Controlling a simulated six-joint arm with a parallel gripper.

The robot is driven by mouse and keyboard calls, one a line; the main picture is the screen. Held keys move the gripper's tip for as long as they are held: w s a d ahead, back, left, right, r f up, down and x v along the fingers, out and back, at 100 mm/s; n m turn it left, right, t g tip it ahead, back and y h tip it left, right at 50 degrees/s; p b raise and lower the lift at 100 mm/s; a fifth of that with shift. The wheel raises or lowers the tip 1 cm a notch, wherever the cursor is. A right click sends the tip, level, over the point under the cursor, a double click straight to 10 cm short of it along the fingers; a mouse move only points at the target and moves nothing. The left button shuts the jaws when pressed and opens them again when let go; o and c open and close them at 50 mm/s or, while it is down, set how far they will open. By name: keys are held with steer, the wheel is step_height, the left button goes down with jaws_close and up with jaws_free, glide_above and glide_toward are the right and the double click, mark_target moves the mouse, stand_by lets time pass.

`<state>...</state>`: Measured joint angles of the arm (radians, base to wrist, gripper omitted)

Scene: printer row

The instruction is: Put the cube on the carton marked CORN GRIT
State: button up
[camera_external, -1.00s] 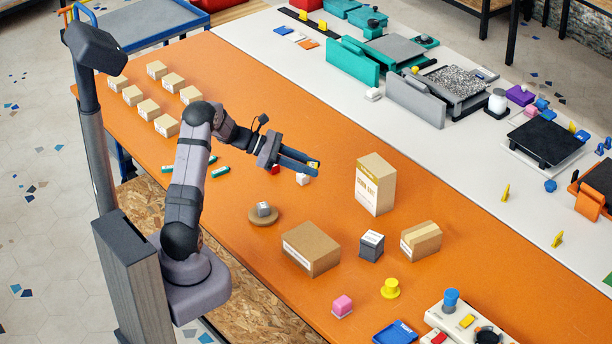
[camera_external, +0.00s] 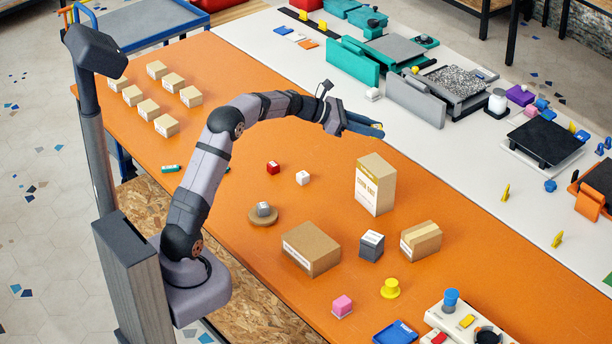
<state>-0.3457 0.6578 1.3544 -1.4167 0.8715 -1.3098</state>
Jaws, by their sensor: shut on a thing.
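My gripper (camera_external: 366,127) is up in the air, above and behind the tall carton as seen in the picture, and apart from it. It is shut on the cube (camera_external: 378,125), of which only a small yellowish bit shows between the blue fingers. The tall carton (camera_external: 375,185) stands upright on the orange table, with a yellow band and lettering that looks like CORN GRIT on its front. Its top is clear.
A wide carton (camera_external: 311,250), a dark grey box (camera_external: 371,246) and a small carton (camera_external: 420,241) stand nearby. A red cube (camera_external: 273,168) and a white cube (camera_external: 303,178) lie to the left. A round wooden disc (camera_external: 254,218) bears a grey cube.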

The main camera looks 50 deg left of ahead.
mark_target(366, 161)
steer(key=shift+w+a+f+n+t+y, duration=0.1)
steer(key=shift+w+a+n+t+y, duration=0.15)
steer(key=shift+a+n+y, duration=0.2)
steer(key=shift+w+a+f+n+t+y, duration=0.1)
steer(key=shift+a+n+t+y, duration=0.1)
steer(key=shift+a+n+y, duration=0.25)
steer(key=shift+w+a+f+n+t+y, duration=0.1)
steer(key=shift+w+a+n+t+y, duration=0.15)
steer(key=shift+a, duration=0.35)
steer(key=shift+f, duration=0.1)
steer(key=shift+f, duration=4.9)
steer(key=shift+f, duration=0.25)
steer(key=o, duration=1)
steer(key=shift+r, duration=0.1)
steer(key=shift+r, duration=0.15)
steer(key=b+v, duration=0.2)
steer(key=v, duration=1)
steer(key=shift+s+d+r, duration=0.1)
steer(key=shift+d, duration=0.05)
steer(key=shift+d, duration=0.1)
